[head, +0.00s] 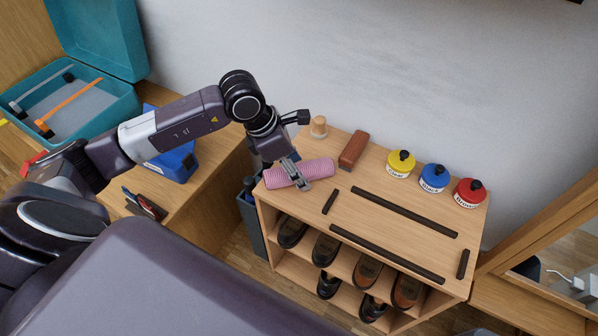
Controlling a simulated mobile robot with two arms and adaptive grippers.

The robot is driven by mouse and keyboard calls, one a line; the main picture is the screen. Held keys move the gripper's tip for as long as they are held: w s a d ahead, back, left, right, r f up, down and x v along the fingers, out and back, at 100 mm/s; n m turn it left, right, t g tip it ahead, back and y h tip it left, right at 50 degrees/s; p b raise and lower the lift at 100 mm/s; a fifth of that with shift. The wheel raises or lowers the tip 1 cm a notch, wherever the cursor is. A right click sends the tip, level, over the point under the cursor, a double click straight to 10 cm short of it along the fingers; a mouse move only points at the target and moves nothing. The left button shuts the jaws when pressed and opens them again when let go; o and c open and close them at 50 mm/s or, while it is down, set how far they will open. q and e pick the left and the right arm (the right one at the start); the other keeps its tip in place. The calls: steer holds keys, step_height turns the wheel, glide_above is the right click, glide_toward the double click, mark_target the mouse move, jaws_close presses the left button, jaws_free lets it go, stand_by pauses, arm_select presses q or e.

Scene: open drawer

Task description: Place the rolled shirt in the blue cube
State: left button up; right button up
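The rolled shirt is a pink, ribbed roll (319,168) lying at the left end of the wooden shoe rack's top. My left gripper (293,175) is at the roll from above, with its grey fingers against or just over the middle of it. I cannot tell whether the fingers are closed on the roll, and the far side of the grip is hidden. The blue cube (178,165) stands on the wooden surface at left; my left arm crosses in front of it and hides part of it. My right gripper is not in view.
The shoe rack (390,204) holds several dark shoes below. On its top are dark strips, a brown brush (353,150), a wooden-topped jar (319,126) and yellow, blue and red polish pots (434,178). An open teal case (105,95) stands at upper left. A mirror frame is at right.

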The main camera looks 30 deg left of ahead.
mark_target(298, 168)
arm_select(q)
steer(key=c, duration=1.5)
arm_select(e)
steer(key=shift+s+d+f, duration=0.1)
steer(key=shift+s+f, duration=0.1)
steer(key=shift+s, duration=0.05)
arm_select(q)
step_height(298, 168, up, 10)
steer(key=shift+f+p, duration=0.1)
steer(key=shift+p, duration=0.4)
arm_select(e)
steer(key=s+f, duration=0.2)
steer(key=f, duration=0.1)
